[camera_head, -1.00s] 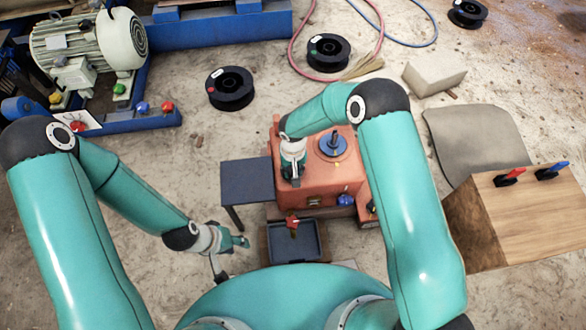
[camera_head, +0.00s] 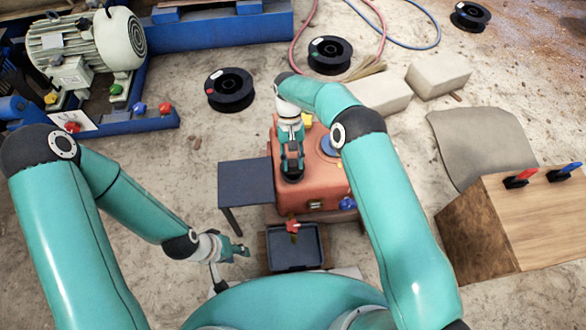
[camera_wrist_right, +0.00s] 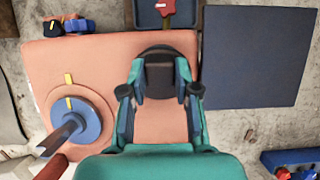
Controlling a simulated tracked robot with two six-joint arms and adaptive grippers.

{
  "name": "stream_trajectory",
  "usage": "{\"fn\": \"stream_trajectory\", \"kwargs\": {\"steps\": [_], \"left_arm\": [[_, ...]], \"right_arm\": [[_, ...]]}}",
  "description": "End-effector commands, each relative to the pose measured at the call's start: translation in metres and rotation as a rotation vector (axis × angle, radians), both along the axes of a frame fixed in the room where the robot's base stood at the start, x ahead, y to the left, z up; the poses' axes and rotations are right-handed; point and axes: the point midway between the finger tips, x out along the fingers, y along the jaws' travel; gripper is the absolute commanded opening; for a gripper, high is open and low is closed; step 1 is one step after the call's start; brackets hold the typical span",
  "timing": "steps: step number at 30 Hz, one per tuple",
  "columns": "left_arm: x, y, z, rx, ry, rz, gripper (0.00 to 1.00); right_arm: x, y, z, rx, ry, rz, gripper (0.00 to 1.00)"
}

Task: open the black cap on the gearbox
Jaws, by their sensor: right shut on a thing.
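The orange gearbox (camera_head: 330,185) stands in the middle of the head view and fills the left of the right wrist view (camera_wrist_right: 80,60). The round black cap (camera_wrist_right: 158,56) sits at the gearbox's edge, near the grey-blue plate. My right gripper (camera_wrist_right: 160,82) points down at it, with a finger on each side, shut on the cap.
A dark tray (camera_head: 293,248) with a red-handled valve (camera_head: 292,225) above it stands in front of the gearbox. A dark plate (camera_head: 246,183) is at its left. A blue round part with a lever (camera_wrist_right: 75,122) rises from the gearbox top. A wooden box (camera_head: 510,225) stands right.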

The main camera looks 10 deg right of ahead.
Motion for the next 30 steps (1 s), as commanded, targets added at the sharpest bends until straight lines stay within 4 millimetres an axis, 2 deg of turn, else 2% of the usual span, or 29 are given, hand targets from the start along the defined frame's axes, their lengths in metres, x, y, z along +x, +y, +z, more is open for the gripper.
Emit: {"fn": "stream_trajectory", "kwargs": {"steps": [1, 6, 18, 19, 23, 30], "left_arm": [[0.000, 0.000, -0.014, 0.000, 0.000, 0.000, 0.40], [0.000, 0.000, -0.027, 0.000, 0.000, 0.000, 0.40], [0.000, 0.000, -0.028, 0.000, 0.000, 0.000, 0.40], [0.000, 0.000, -0.028, 0.000, 0.000, 0.000, 0.40], [0.000, 0.000, -0.028, 0.000, 0.000, 0.000, 0.40], [0.000, 0.000, -0.027, 0.000, 0.000, 0.000, 0.40]], "right_arm": [[0.005, -0.002, -0.009, -0.002, 0.003, -0.005, 0.00], [0.007, -0.002, -0.003, 0.000, 0.051, -0.002, 0.00], [0.007, -0.001, 0.003, 0.003, 0.066, -0.001, 0.00], [0.007, -0.001, 0.003, 0.003, 0.066, -0.001, 0.34], [0.006, -0.001, 0.003, 0.002, 0.068, 0.000, 0.55], [0.005, 0.000, 0.004, 0.004, 0.071, 0.000, 0.56]]}}
